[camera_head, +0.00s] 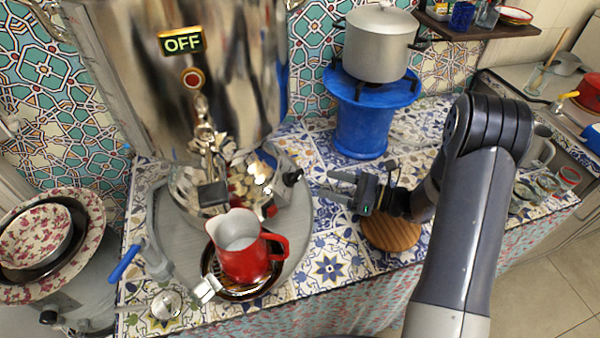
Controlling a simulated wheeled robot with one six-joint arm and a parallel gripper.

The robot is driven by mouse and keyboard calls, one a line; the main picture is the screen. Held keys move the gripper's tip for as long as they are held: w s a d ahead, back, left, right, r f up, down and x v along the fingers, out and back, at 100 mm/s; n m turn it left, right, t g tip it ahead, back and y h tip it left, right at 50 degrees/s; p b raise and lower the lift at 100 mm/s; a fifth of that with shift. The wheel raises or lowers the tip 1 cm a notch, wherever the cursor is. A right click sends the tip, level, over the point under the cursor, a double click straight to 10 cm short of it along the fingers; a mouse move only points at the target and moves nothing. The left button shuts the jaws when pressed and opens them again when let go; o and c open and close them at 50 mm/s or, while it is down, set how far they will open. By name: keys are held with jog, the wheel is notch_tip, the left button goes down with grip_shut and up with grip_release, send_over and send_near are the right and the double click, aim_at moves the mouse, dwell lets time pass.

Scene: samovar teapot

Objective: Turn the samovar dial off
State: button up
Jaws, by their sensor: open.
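The shiny metal samovar (240,70) stands at the upper left on a grey round tray (175,235). A lit sign (182,42) on its body reads OFF, with a round red indicator (193,79) below it. A black knob (292,177) sticks out at the right of the samovar's lower part. I cannot tell whether it is the dial. My gripper (332,187) is open and empty, its fingers pointing left toward the knob, with a gap between them. A tap (208,165) hangs at the samovar's front, above a red pitcher (243,260).
A blue burner (362,128) with a grey lidded pot (380,45) stands behind my gripper. A round wooden board (390,236) lies below my gripper. Patterned plates (85,265) are at the left. Tiled counter shows between the tray and the burner.

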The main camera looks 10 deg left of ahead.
aim_at(300, 174)
jog(key=a, duration=0.3)
jog(key=w+a, duration=0.1)
jog(key=a, duration=0.2)
jog(key=a+p, duration=0.1)
jog(key=a, duration=0.2)
jog(key=shift+w, duration=0.25)
jog(key=shift+d, duration=0.1)
jog(key=shift+c, duration=0.3)
jog(key=c, duration=0.9)
jog(key=shift+f+b, duration=0.15)
jog(key=shift+b, duration=0.2)
